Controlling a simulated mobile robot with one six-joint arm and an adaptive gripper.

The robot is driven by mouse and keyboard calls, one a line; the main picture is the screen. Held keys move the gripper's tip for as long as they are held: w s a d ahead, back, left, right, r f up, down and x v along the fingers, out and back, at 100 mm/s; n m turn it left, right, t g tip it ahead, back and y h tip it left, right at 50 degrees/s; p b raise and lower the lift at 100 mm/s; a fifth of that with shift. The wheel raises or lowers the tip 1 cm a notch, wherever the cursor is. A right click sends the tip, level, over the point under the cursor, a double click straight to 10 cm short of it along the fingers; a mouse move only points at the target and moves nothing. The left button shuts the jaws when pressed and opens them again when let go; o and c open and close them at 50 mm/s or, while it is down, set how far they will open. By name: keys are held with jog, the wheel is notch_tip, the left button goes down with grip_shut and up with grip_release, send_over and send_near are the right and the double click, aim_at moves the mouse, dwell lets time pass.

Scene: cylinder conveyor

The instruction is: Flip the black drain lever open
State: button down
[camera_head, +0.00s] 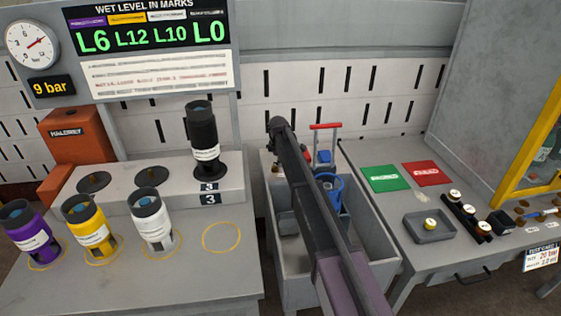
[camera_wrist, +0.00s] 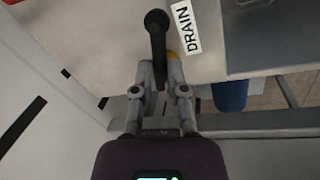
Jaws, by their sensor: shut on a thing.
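In the wrist view the black drain lever (camera_wrist: 157,28) has a round knob at its top end and a thinner shaft running down toward my fingers. A white label reading DRAIN (camera_wrist: 184,28) is right beside it. My gripper (camera_wrist: 160,70) has its two grey fingers closed around the lower part of the lever. A bit of yellow shows by the right fingertip. In the head view my arm crosses the middle, and I cannot make out the lever or my fingertips there.
A grey trough (camera_head: 385,245) with a blue valve wheel (camera_head: 328,190) and a red handle (camera_head: 325,127) lies around my arm. A bench with cylinders, purple (camera_head: 28,232), yellow (camera_head: 88,226), white (camera_head: 152,220) and black (camera_head: 203,140), stands left. A table with a tray (camera_head: 430,240) stands right.

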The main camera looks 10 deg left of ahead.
jog(key=m, duration=0.3)
jog(key=s+m+h, duration=0.1)
jog(key=m, duration=0.2)
jog(key=shift+s+a+m, duration=0.1)
jog(key=shift+a+m, duration=0.1)
jog(key=shift+m, duration=0.1)
jog(key=m, duration=0.2)
jog(key=m+g, duration=0.1)
jog(key=shift+s+a+m+h, duration=0.2)
jog(key=shift+a+m+h, duration=0.1)
jog(key=shift+s+a+m+g, duration=0.1)
jog(key=shift+a+m+g, duration=0.1)
jog(key=shift+m, duration=0.8)
jog(key=shift+s+a+m+g, duration=0.1)
jog(key=shift+a+m, duration=0.05)
jog(key=shift+m, duration=0.85)
jog(key=c, duration=0.7)
grip_release()
jog(key=shift+o, duration=0.2)
jog(key=shift+a, duration=0.1)
jog(key=shift+w+n, duration=0.1)
jog(key=shift+n, duration=0.3)
